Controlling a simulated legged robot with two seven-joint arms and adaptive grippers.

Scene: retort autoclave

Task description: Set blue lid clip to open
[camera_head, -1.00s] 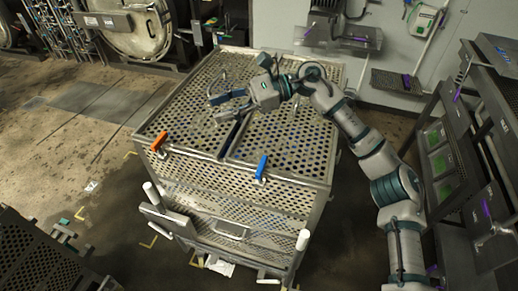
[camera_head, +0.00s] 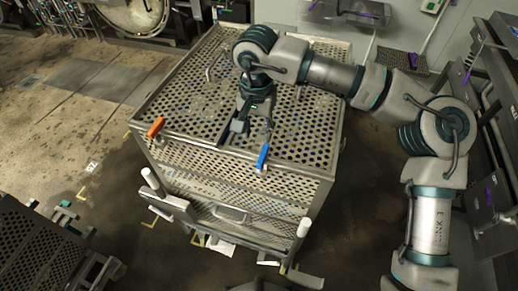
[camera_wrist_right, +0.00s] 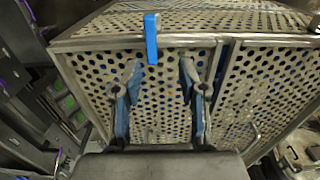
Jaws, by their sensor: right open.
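The blue lid clip (camera_head: 262,157) sits on the front edge of the perforated metal basket's lid (camera_head: 300,150), right of the lid's centre seam. My right gripper (camera_head: 254,132) points down over the lid, just behind the clip. It is open and empty, and appears apart from the clip. In the right wrist view the blue clip (camera_wrist_right: 151,38) stands beyond the two open fingertips (camera_wrist_right: 160,70), roughly between them and slightly left of centre. The clip's latch end is hard to make out. My left gripper is not in view.
An orange lid clip (camera_head: 156,128) sits on the same front edge, farther left. White-ended handles (camera_head: 151,178) stick out at the basket's front. A dark perforated rack (camera_head: 35,255) stands at the lower left. Grey metal frames (camera_head: 485,150) stand at the right. Open floor lies left.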

